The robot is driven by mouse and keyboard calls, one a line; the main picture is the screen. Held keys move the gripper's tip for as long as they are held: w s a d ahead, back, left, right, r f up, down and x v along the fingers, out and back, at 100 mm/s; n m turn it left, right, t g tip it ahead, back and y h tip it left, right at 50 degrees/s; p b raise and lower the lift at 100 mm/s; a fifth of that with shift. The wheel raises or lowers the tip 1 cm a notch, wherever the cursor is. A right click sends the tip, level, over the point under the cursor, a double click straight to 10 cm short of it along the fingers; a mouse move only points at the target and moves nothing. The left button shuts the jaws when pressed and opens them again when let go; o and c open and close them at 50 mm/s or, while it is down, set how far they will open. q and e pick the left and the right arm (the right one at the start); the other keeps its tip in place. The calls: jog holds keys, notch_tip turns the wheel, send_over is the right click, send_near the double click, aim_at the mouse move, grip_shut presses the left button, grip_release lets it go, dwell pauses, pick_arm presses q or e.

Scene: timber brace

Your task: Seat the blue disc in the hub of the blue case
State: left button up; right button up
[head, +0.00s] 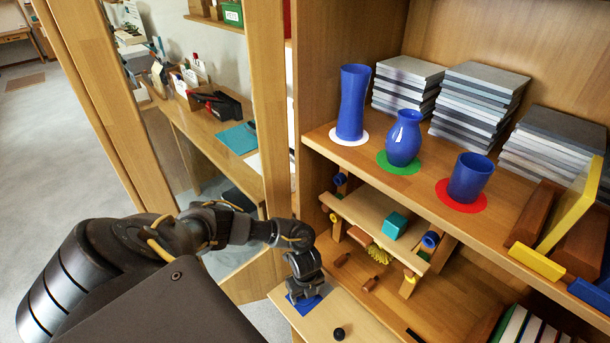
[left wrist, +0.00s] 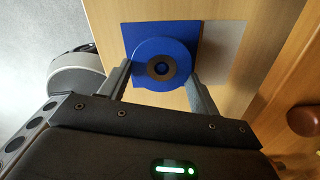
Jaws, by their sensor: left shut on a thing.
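The blue disc (left wrist: 145,56), round with a dark ring at its centre, sits between the two fingers of my left gripper (left wrist: 158,70) in the left wrist view. The gripper is shut on it. Behind the disc lies a flat blue square (left wrist: 188,30); I cannot tell whether it is the blue case or a mat, nor whether the disc touches it. In the head view my left gripper (head: 303,288) points down at the blue patch (head: 306,305) on a pale wooden board. No hub can be made out. My right gripper is not in view.
A pale grey square (left wrist: 226,48) lies beside the blue one. A black knob (head: 338,333) is on the board's front. To the right, a wooden shelf holds a tall blue vase (head: 352,105), a round blue vase (head: 404,140) and a blue cup (head: 469,178). A wooden bench (head: 365,213) stands below.

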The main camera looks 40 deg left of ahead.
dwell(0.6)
pick_arm(q)
jog(key=shift+f, duration=0.25)
jog(key=o, duration=1)
jog(key=shift+o, duration=0.2)
notch_tip(320, 180, up, 11)
jog(key=p, duration=0.2)
jog(key=shift+f, duration=0.1)
